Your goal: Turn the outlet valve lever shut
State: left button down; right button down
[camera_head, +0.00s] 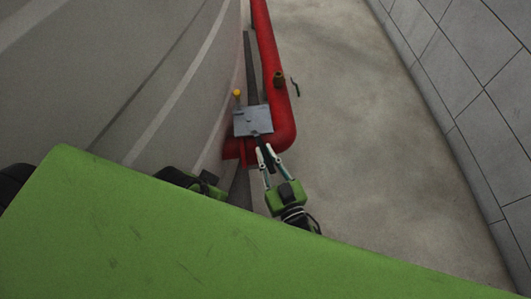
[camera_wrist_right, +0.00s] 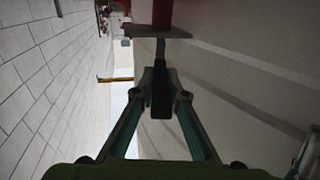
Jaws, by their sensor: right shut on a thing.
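The outlet valve lever (camera_head: 262,143) is a dark bar sticking out from beneath a grey plate (camera_head: 253,121) at the bend of a red pipe (camera_head: 280,130). In the right wrist view the lever (camera_wrist_right: 162,95) is a black bar between the two fingers, with the grey plate (camera_wrist_right: 155,31) and red pipe (camera_wrist_right: 162,12) beyond it. My right gripper (camera_head: 265,151) is shut on the lever, its fingers on either side of the bar. The lever's inner end is hidden by the plate. My left gripper's fingers do not show.
A large curved grey wall (camera_head: 140,80) stands close on the left of the pipe. A yellow knob (camera_head: 237,93) and a small brownish fitting (camera_head: 278,78) stand near the pipe. A tiled wall (camera_head: 480,80) is on the right. The concrete floor (camera_head: 370,150) between is clear.

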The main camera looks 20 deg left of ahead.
jog(key=shift+f, duration=0.1)
jog(key=c, duration=2)
grip_release()
jog(key=v, duration=1.2)
